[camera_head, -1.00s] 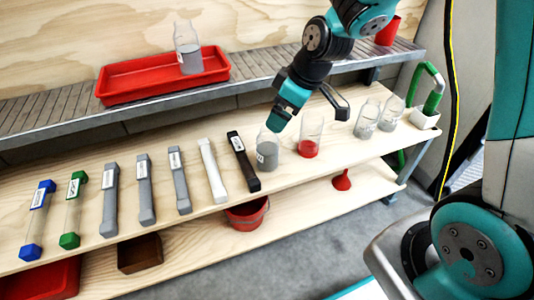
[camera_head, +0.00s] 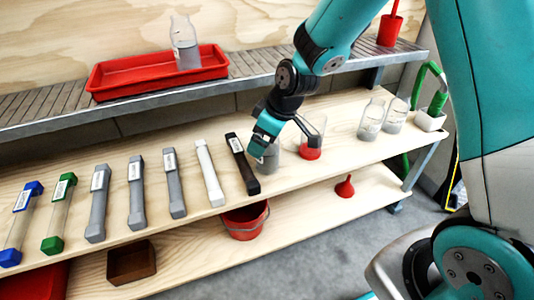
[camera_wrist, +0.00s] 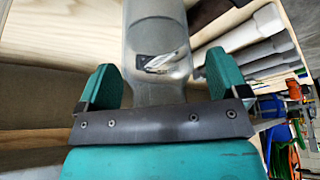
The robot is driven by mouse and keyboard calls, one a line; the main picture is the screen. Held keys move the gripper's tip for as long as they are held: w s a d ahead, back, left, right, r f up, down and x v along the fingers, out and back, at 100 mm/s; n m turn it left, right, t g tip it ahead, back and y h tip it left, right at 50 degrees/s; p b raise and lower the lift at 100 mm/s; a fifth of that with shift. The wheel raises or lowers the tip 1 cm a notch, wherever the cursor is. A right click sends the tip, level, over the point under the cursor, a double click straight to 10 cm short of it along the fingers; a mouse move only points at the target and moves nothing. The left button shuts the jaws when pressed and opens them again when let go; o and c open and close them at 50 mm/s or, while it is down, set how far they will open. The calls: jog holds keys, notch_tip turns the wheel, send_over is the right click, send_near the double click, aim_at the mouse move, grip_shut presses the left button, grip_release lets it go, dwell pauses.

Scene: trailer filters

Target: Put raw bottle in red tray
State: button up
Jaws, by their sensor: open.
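A red tray (camera_head: 120,78) stands on the slatted upper shelf with a bottle (camera_head: 185,50) of grey liquid in it, at its right part. My gripper (camera_head: 285,137) is low over the wooden shelf, at a bottle with grey contents (camera_head: 268,160). In the wrist view this bottle (camera_wrist: 157,50) stands between the two teal fingers of my gripper (camera_wrist: 157,85), with gaps at its sides. Its label is blurred. In the head view my gripper hides its upper part. A bottle with red contents (camera_head: 311,148) is just right of it.
Two more bottles with grey contents, one here (camera_head: 371,120) and one here (camera_head: 395,116), stand further right. A row of several capped tubes (camera_head: 137,195) lies to the left, the black one (camera_head: 242,165) close to my gripper. A red bucket (camera_head: 244,222) and red funnel (camera_head: 345,188) are below.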

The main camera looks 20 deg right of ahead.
jog(key=c, duration=1.2)
jog(key=shift+r, duration=0.1)
